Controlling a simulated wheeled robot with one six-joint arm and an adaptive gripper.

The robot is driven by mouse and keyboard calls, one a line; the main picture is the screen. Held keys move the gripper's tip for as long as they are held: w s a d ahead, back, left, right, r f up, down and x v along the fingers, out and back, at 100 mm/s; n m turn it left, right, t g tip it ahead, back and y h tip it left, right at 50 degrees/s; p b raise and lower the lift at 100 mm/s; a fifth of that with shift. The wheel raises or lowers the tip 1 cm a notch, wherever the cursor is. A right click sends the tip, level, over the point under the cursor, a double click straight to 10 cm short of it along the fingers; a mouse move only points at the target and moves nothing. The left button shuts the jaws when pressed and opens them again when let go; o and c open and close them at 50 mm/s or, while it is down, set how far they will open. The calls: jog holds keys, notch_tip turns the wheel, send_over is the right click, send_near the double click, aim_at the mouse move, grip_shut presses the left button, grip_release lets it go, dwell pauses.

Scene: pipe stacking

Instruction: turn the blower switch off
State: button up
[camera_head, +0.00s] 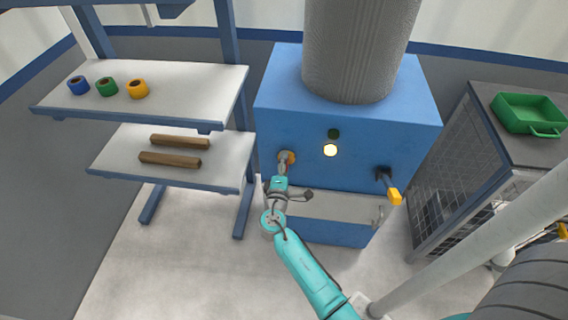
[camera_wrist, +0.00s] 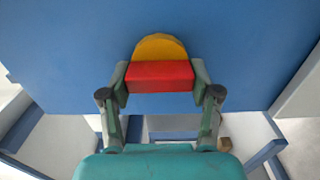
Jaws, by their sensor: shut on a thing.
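The switch (camera_head: 291,156) sits on the front of the blue blower box (camera_head: 290,105), left of the lamps. In the wrist view it is a yellow disc (camera_wrist: 159,47) with a red bar (camera_wrist: 160,76) lying level across the picture. My gripper (camera_head: 284,161) reaches the box front and mostly covers the switch in the head view. In the wrist view the fingers of my gripper (camera_wrist: 160,82) are shut on both ends of the red bar. A lamp (camera_head: 330,150) on the box front glows pale yellow. A dark green lamp (camera_head: 333,133) above it looks unlit.
A lever with a yellow end (camera_head: 395,196) juts from the box front at right. A rack (camera_head: 190,87) at left holds tape rolls (camera_head: 107,86) and brown bars (camera_head: 170,159). A green tray (camera_head: 528,113) stands on a dark cabinet at right. Floor left of my arm is clear.

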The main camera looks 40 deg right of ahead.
jog(key=o, duration=1.1)
jog(key=shift+o, duration=0.2)
jog(key=v, duration=1.2)
